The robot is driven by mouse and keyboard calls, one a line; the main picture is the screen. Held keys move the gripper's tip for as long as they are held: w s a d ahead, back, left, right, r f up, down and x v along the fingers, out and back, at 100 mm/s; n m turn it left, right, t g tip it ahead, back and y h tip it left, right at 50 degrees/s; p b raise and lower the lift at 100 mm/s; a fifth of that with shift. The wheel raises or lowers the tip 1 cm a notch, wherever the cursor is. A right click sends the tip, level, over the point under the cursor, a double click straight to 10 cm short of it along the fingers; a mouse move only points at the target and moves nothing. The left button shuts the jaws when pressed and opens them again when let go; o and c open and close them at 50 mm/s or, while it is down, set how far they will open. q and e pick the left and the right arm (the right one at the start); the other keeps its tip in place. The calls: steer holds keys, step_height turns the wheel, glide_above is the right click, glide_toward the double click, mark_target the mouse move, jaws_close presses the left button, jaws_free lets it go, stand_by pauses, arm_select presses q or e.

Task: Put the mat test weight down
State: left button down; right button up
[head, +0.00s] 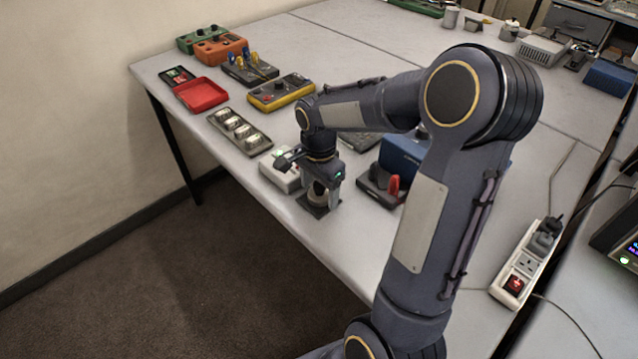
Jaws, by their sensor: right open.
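The test weight (316,194) is a small pale metal cylinder. It stands upright on a small dark square mat (318,211) near the table's front edge. My right gripper (319,188) is directly above and around the weight, pointing down, with its jaws open. The gripper hides the weight's top, and I cannot tell whether a finger touches its side. My left gripper is not in view.
A light grey box (274,172) sits close left of the gripper. A tray of several weights (240,132) lies further left. A dark holder with a red part (383,187) and a blue box (405,152) stand to the right. A power strip (524,266) lies at the right.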

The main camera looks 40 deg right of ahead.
step_height(320, 180, up, 11)
steer(key=shift+r+p, duration=0.2)
steer(key=shift+p, duration=0.1)
steer(key=s+a+f+n+t+y, duration=0.1)
steer(key=s+a+n+t+y, duration=0.1)
steer(key=s+a+n, duration=0.4)
steer(key=s+a+f+n+t+y, duration=0.1)
steer(key=s+a+n+t, duration=0.2)
steer(key=s+a+n, duration=0.4)
steer(key=s+n, duration=0.2)
steer(key=s, duration=0.2)
steer(key=shift+a+f+t+y, duration=0.25)
steer(key=shift+f+t+y, duration=0.05)
steer(key=shift+f+y, duration=0.1)
stand_by(0.9)
